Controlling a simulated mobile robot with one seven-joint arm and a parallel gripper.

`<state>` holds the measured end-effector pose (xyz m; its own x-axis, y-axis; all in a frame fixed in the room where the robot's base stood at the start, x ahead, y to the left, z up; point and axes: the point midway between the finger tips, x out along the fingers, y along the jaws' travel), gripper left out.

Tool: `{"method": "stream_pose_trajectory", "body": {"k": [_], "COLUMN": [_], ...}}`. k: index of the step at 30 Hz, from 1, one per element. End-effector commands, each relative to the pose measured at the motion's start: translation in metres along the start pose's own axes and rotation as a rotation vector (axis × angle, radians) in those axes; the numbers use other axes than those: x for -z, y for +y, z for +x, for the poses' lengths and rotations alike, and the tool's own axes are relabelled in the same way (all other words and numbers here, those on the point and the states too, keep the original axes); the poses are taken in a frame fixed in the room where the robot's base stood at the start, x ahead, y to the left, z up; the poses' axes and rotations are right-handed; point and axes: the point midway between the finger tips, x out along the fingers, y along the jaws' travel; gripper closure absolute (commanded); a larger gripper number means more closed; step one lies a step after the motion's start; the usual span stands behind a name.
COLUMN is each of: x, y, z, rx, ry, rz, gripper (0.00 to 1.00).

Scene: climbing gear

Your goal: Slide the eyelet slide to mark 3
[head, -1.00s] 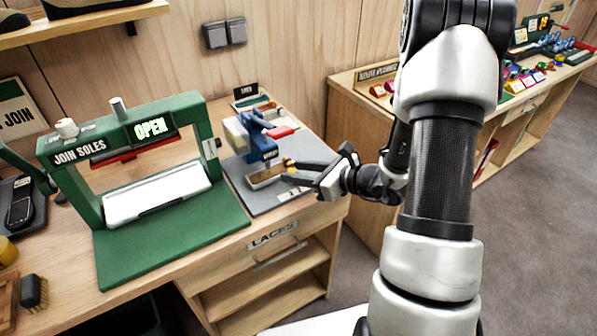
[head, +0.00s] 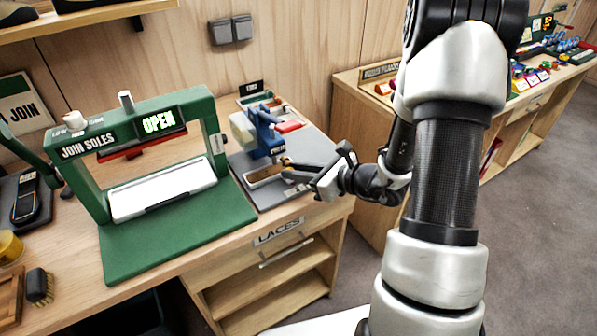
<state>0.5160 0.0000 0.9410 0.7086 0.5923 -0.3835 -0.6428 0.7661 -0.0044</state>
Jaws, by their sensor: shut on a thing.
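A blue eyelet press (head: 268,136) stands on a grey base plate (head: 250,198) on the bench. At its foot is a low frame with a tan strip (head: 262,175), which seems to be the eyelet slide's track. My gripper (head: 287,165) reaches in from the right. Its fingers are shut on a small brass-coloured piece (head: 285,160) at the track's right end, seemingly the eyelet slide's knob. The fingers partly hide it. The mark numbers are too small to read, so I cannot tell at which mark the slide stands.
A green sole press (head: 160,235) with a lit OPEN sign stands to the left. A drawer labelled LACES (head: 278,230) is below. Another bench stands at the back right.

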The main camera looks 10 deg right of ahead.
Motion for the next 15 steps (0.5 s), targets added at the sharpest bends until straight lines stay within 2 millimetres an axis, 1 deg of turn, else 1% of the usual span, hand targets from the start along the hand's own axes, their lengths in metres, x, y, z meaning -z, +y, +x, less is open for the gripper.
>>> {"method": "stream_pose_trajectory", "body": {"k": [1, 5, 6, 8, 9, 15], "x": [-0.0007, -0.0007, -0.0007, -0.0007, -0.0007, -0.0006], "y": [0.0058, 0.0069, 0.0071, 0.007, 0.0067, 0.0051], "z": [0.0016, 0.002, 0.0021, 0.0021, 0.002, 0.0015], "rx": [-0.014, -0.017, -0.017, -0.017, -0.016, -0.013], "ry": [-0.001, -0.002, -0.002, -0.002, -0.002, -0.001], "rz": [0.001, 0.001, 0.001, 0.001, 0.001, 0.001], "gripper": [1.0, 1.0, 0.76, 0.66, 0.64, 0.64]}}
